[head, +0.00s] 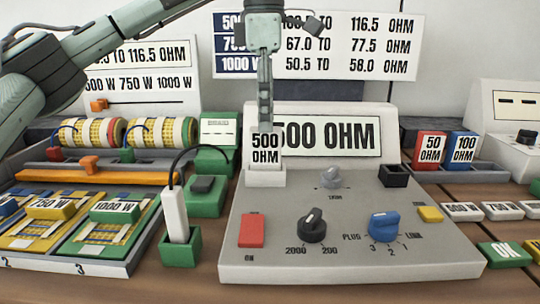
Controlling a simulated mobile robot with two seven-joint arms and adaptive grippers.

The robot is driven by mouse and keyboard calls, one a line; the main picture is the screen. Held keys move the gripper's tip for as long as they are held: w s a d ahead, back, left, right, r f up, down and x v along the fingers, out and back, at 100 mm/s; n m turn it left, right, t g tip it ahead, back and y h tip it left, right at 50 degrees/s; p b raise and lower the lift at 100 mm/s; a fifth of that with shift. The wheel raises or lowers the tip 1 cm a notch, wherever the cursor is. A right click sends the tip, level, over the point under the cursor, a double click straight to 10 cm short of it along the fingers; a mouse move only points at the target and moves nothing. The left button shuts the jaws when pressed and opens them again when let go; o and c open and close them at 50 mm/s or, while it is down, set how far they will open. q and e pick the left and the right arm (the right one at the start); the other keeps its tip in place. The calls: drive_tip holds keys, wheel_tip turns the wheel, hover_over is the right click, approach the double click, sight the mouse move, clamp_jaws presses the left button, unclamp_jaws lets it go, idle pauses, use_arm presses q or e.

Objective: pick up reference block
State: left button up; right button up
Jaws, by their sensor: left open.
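A white block (265,149) labelled 500 OHM stands upright in a pale holder (264,178) at the back left of the grey meter box (350,265). My left gripper (265,120) points straight down at the top of this block and is open. Its fingers are seen nearly edge-on, so I cannot tell whether they touch the block. A red 50 OHM block (430,147) and a blue 100 OHM block (462,147) stand to the right of the meter. My right gripper is not in view.
The meter display (335,135) is close to the right of the gripper. A white probe (175,212) with a black cable stands in a green holder at left. A black, empty-looking socket (394,175) sits at the meter's back right. Trays with mesh pieces (70,262) fill the left.

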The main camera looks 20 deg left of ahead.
sight(266, 151)
use_arm(q)
wheel_tip(266, 151, down, 8)
drive_tip(key=shift+a+r, duration=0.15)
idle(0.3)
drive_tip(key=shift+c, duration=0.4)
clamp_jaws()
